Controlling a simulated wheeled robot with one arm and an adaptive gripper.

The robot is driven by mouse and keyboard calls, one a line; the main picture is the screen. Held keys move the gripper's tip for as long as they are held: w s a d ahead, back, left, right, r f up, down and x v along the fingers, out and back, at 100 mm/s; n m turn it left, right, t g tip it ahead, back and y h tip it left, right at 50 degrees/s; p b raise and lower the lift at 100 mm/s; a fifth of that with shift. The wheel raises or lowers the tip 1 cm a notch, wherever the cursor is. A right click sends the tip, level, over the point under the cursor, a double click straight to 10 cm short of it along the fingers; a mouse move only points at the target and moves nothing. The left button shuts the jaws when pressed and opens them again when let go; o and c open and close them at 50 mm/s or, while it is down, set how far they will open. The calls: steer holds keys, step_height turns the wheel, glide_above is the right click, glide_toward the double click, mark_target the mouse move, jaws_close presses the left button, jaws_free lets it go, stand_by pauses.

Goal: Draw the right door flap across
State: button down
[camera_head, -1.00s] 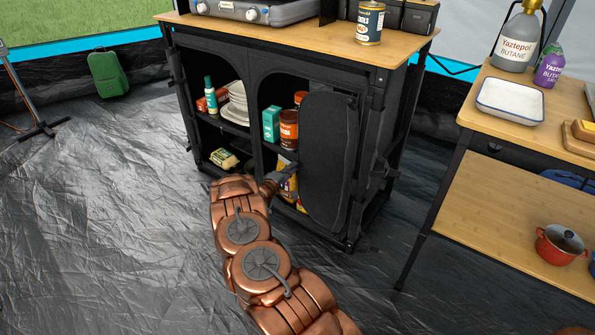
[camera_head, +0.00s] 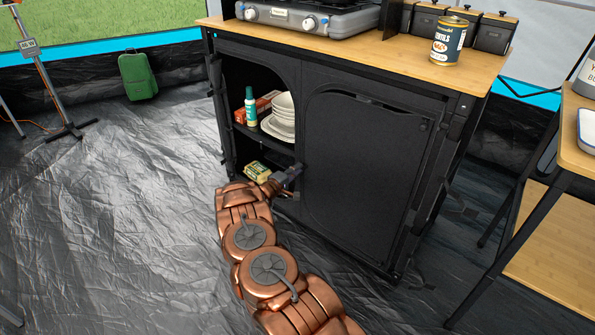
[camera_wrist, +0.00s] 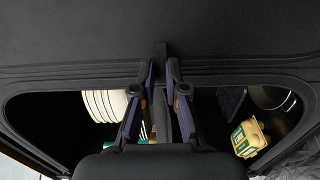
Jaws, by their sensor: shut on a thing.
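The right door flap (camera_head: 360,160) is a black fabric panel on the camp kitchen cabinet (camera_head: 240,45). It lies across the right opening and hides the shelves behind it, with a narrow dark gap along its top edge. My gripper (camera_head: 290,175) is at the flap's left edge, near the middle post between the two openings. In the wrist view my gripper (camera_wrist: 160,72) is shut on a small dark tab (camera_wrist: 160,50) at the edge of the black panel. The tab is mostly hidden by the fingers.
The left opening is uncovered and holds white plates (camera_head: 281,118), a green bottle (camera_head: 250,106) and a yellow-green pack (camera_head: 257,171). A stove (camera_head: 310,20) and a can (camera_head: 449,42) stand on top. A wooden table (camera_head: 577,150) stands at right. The floor in front is clear.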

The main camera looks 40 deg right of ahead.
steer(key=shift+w+a, duration=0.2)
steer(key=shift+w, duration=0.2)
steer(key=c, duration=1.5)
jaws_free()
steer(key=o, duration=0.3)
steer(key=shift+s+d, duration=0.1)
steer(key=shift+d, duration=0.05)
steer(key=s+a, duration=0.1)
steer(key=a, duration=1.1)
steer(key=shift+s, duration=0.3)
steer(key=shift+r, duration=0.1)
